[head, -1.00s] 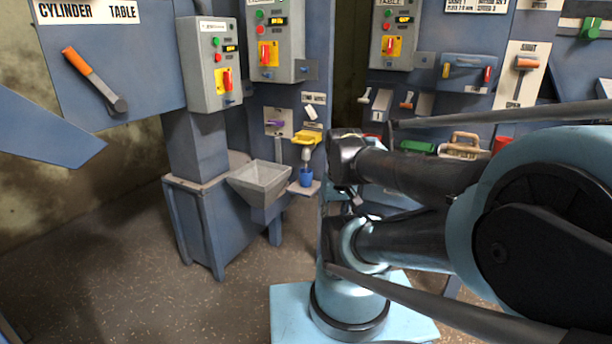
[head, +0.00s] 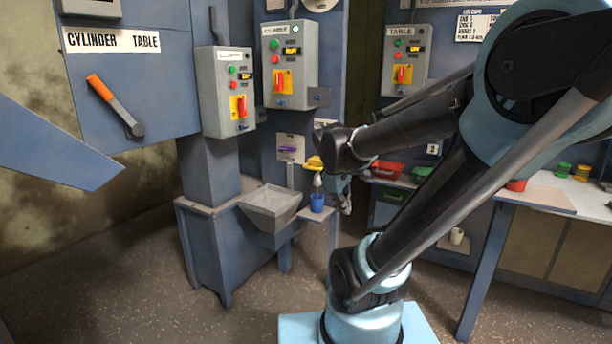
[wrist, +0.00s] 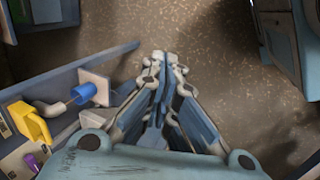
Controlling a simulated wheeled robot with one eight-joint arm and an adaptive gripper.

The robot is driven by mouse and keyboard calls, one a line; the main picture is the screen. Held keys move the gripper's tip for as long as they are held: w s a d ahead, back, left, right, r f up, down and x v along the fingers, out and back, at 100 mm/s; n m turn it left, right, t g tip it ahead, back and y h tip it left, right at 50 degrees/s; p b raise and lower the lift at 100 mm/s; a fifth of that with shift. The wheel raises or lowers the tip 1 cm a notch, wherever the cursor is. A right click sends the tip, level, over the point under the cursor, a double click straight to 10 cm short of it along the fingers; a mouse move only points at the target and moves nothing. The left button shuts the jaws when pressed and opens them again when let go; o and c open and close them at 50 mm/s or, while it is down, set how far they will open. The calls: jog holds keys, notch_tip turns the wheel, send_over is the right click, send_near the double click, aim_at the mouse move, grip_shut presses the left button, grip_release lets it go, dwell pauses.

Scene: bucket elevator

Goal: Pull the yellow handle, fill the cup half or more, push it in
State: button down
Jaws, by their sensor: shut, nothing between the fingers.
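The yellow handle (head: 314,163) is on the blue column in the head view, partly hidden by my arm. In the wrist view the yellow handle (wrist: 30,122) is at the left. A grey spout (wrist: 50,107) runs from beside it toward the blue cup (wrist: 88,92). The blue cup (head: 317,203) stands on a small shelf under the spout in the head view. What is inside the cup cannot be seen. My gripper (wrist: 158,62) is shut and empty, apart from the cup and handle, and to their right in the wrist view. In the head view my gripper (head: 346,205) shows small beside the cup.
A grey hopper (head: 270,207) stands left of the cup. A purple lever (head: 288,149) is above it. Grey control boxes (head: 225,92) are on the left. A workbench (head: 540,194) with red and green trays is at the right. Open floor lies below my gripper in the wrist view.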

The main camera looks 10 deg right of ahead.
jog(key=w+a+r+n+t+h, duration=0.1)
jog(key=w+a+n+t, duration=0.1)
jog(key=w+a+n, duration=0.55)
jog(key=w+a+r+n+t+h, duration=0.15)
jog(key=w+n, duration=0.35)
jog(key=w, duration=0.5)
jog(key=w+a+r+n+t+h, duration=0.1)
jog(key=w+a+n, duration=0.5)
jog(key=w, duration=0.3)
jog(key=w+d+f, duration=0.5)
jog(key=w+d, duration=0.2)
jog(key=w, duration=0.2)
jog(key=shift+w+d+f, duration=0.15)
jog(key=shift+d+f, duration=0.05)
jog(key=shift+f, duration=0.15)
jog(key=w+d, duration=0.4)
jog(key=w, duration=0.1)
jog(key=shift+w, duration=0.25)
